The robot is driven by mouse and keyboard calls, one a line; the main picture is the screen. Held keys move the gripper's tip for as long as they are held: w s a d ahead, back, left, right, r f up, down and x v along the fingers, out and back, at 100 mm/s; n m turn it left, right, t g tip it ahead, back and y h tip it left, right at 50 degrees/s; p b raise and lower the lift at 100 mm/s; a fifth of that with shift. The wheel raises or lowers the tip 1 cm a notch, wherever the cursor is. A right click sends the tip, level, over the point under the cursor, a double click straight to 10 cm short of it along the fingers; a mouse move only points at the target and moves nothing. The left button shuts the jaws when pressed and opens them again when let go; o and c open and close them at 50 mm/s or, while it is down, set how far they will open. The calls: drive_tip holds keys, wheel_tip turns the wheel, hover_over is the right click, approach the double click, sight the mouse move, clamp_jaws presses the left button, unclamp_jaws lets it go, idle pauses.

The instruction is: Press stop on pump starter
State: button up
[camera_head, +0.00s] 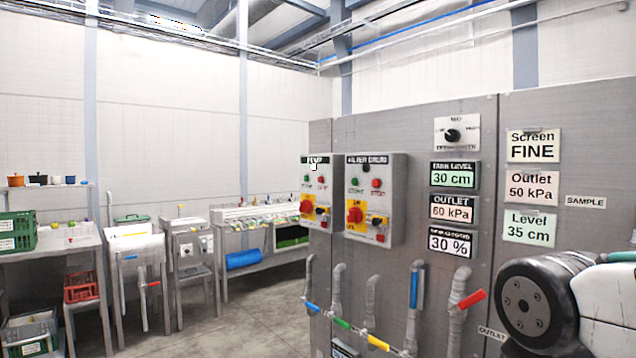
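The pump starter (312,195) is a small grey box on the left part of the grey steel panel. Its dark top label seems to read PUMP, but it is small and partly unclear. Below the label are a green button (307,180) on the left and a red button (321,181) on the right. Lower down is a red rotary handle (306,207) on a yellow plate. Part of my arm shows at the lower right, well apart from the starter. My gripper is out of view, so its opening does not show.
A similar, larger-looking box labelled FILTER DRUM (397,200) is just right of the starter. Display signs (453,208) and a selector knob (452,136) are further right. Pipes with coloured handles (471,298) stick out below. Open floor (250,315) and work tables lie left.

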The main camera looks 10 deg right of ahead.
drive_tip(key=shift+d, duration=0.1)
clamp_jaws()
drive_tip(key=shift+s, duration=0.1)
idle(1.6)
